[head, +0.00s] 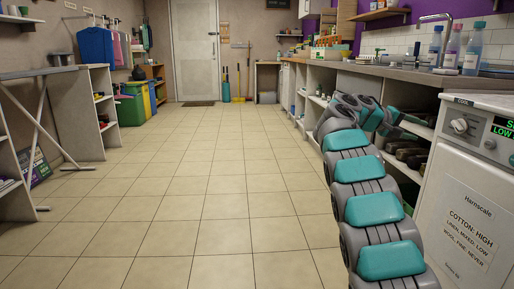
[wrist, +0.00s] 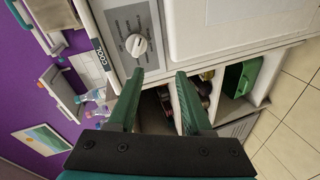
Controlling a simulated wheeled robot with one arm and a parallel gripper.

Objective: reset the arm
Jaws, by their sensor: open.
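My arm (head: 375,208), grey with teal covers, rises from the bottom right in the head view and bends over near the shelves under the counter. My gripper (wrist: 160,75) shows in the wrist view, with two green fingers spread apart and nothing between them. The fingertips appear in front of the lower part of a white machine's control panel; I cannot tell how far off. The panel's round dial (wrist: 137,45) is just above the left fingertip in the picture. In the head view the fingers cannot be made out clearly.
A white machine (head: 468,190) with a paper notice stands close at right. The counter (head: 400,75) with bottles and open shelves runs along the right wall. Shelving and bins (head: 133,106) line the left. The tiled floor (head: 200,180) in the middle is clear up to the door (head: 196,50).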

